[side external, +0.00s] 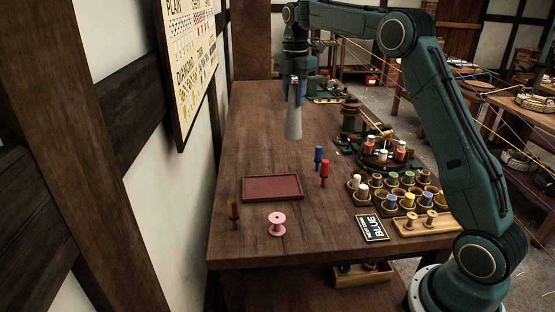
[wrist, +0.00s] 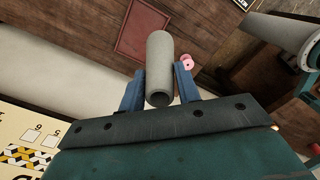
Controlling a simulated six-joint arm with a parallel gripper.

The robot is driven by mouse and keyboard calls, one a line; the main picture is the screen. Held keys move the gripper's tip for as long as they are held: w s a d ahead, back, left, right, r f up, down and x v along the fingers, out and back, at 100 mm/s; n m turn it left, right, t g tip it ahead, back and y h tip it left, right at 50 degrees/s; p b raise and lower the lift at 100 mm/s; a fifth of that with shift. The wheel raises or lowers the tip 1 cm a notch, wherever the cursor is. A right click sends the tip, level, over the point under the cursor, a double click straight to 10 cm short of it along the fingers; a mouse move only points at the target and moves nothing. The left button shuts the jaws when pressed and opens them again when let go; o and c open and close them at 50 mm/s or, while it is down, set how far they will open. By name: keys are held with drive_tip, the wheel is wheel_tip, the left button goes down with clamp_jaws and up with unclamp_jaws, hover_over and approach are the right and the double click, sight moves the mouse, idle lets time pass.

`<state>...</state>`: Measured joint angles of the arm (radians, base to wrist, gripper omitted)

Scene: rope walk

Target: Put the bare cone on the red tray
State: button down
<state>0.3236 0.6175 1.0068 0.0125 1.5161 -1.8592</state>
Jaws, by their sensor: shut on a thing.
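The bare cone (side external: 293,122) is grey and tapered, with no thread on it. My gripper (side external: 295,83) is shut on its upper end and holds it upright, wide end down, in the air above the table. In the wrist view the cone (wrist: 160,65) sits between the two blue fingers of my gripper (wrist: 160,85). The red tray (side external: 272,188) lies flat and empty near the left front of the table. It also shows in the wrist view (wrist: 140,30), beyond the cone and partly hidden by it.
A pink spool (side external: 276,224) and a brown-yellow bobbin (side external: 233,212) stand in front of the tray. Blue (side external: 319,157) and red (side external: 324,173) bobbins stand right of it. Cups of spools (side external: 390,195) and a "BLUE" sign (side external: 372,228) fill the right front. A wall borders the left.

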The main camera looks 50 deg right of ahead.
drive_tip(key=shift+w+a+r+n, duration=0.15)
drive_tip(key=shift+w+a, duration=0.1)
drive_tip(key=shift+w, duration=0.6)
drive_tip(key=shift+w+a+f+n, duration=0.15)
drive_tip(key=shift+w+a, duration=0.1)
drive_tip(key=shift+w, duration=0.55)
drive_tip(key=shift+r, duration=0.1)
wheel_tip(320, 180, down, 16)
drive_tip(key=shift+f, duration=2.6)
drive_tip(key=c, duration=1)
unclamp_jaws()
